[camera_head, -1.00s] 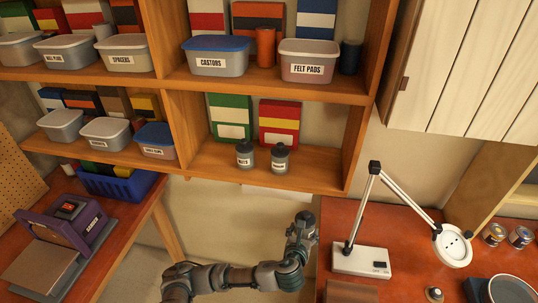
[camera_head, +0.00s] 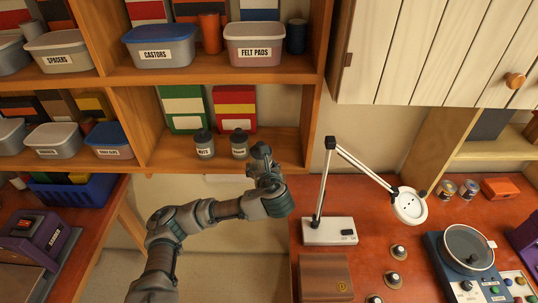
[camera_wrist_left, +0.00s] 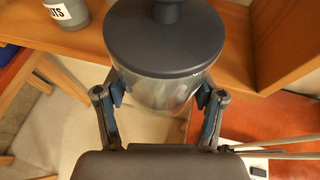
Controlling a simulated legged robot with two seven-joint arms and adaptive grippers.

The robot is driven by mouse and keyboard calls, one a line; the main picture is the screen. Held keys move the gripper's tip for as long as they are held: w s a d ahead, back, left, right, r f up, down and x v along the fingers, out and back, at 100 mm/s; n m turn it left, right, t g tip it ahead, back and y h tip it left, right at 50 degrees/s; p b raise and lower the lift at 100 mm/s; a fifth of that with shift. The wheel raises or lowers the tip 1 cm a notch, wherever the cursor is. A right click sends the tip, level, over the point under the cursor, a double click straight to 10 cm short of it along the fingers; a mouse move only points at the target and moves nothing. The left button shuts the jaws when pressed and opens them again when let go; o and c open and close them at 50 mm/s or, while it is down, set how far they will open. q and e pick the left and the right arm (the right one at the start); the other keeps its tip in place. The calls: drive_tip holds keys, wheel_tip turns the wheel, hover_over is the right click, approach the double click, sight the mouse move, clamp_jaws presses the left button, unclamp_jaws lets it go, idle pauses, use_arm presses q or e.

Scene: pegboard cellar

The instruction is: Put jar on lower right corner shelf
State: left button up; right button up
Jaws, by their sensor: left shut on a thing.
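My left gripper (camera_wrist_left: 162,98) is shut on a clear jar with a dark grey lid (camera_wrist_left: 165,38), which fills the top middle of the left wrist view. In the head view the left gripper (camera_head: 264,165) is at the front edge of the lower right corner shelf (camera_head: 170,155), near its right end; the jar there is mostly hidden by the gripper. On that shelf stand a jar labelled NUTS (camera_head: 204,146) and another dark-lidded jar (camera_head: 239,145), left of the gripper. The NUTS jar also shows in the left wrist view (camera_wrist_left: 66,12). My right gripper is not in view.
Green (camera_head: 184,108) and red (camera_head: 235,107) box files stand behind the shelf jars. The shelf's right side panel (camera_head: 311,115) is just right of the gripper. A white desk lamp (camera_head: 330,231) stands on the red bench to the right. CASTORS (camera_head: 160,47) and FELT PADS (camera_head: 254,44) bins sit above.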

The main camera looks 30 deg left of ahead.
use_arm(q)
drive_tip(key=w+a+p, duration=0.1)
drive_tip(key=w, duration=0.3)
drive_tip(key=w+a, duration=0.1)
drive_tip(key=w, duration=0.3)
drive_tip(key=w+a+f+p, duration=0.1)
drive_tip(key=w, duration=0.3)
drive_tip(key=shift+w+p, duration=0.3)
drive_tip(key=shift+w, duration=0.05)
drive_tip(key=shift+s+d+f+p, duration=0.15)
drive_tip(key=shift+f+p, duration=0.35)
drive_tip(key=shift+f, duration=1.25)
drive_tip(key=o, duration=1.7)
drive_tip(key=shift+f, duration=0.1)
drive_tip(key=shift+c, duration=0.2)
drive_tip(key=shift+d, duration=0.1)
drive_tip(key=b+v, duration=0.2)
drive_tip(key=v, duration=1)
